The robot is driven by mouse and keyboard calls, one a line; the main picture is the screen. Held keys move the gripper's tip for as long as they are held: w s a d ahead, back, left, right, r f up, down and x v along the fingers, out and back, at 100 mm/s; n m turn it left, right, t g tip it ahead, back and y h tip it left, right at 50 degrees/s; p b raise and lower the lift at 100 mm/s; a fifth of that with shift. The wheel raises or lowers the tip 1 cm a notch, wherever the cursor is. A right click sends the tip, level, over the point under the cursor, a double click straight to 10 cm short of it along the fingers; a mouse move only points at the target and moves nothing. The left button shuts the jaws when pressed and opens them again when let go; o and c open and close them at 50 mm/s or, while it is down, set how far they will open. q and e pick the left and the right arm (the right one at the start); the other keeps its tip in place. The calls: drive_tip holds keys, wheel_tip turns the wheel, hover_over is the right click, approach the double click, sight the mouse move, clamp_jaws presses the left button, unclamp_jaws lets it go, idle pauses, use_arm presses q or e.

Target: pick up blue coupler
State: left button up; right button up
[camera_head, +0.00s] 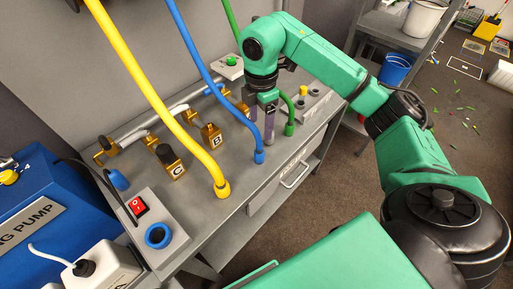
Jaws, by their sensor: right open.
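The blue coupler (259,156) is at the lower end of the blue hose (220,92), standing on the grey bench. My right gripper (263,139) points down beside the hose's lower end, with its fingertips just above and slightly right of the coupler in the picture. Its grey fingers are apart, with nothing seen held between them. I cannot tell whether a finger touches the hose. My left gripper is not in view.
A yellow hose (165,105) ends left of the blue one. A green coupler (289,129) stands close on the right. Brass blocks (211,136) line the bench (222,222). A switch box (150,215) with a blue ring port and a blue pump (45,215) are at left.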

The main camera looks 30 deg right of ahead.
sight(260, 148)
drive_tip(key=f+p, duration=0.1)
drive_tip(key=f, duration=0.3)
drive_tip(key=f+p, duration=0.2)
drive_tip(key=f, duration=0.2)
drive_tip(key=f+p, duration=0.1)
drive_tip(key=f, duration=0.3)
drive_tip(key=shift+s+a+f+p, duration=0.3)
drive_tip(key=shift+s+p, duration=0.05)
drive_tip(key=shift+f, duration=0.25)
clamp_jaws()
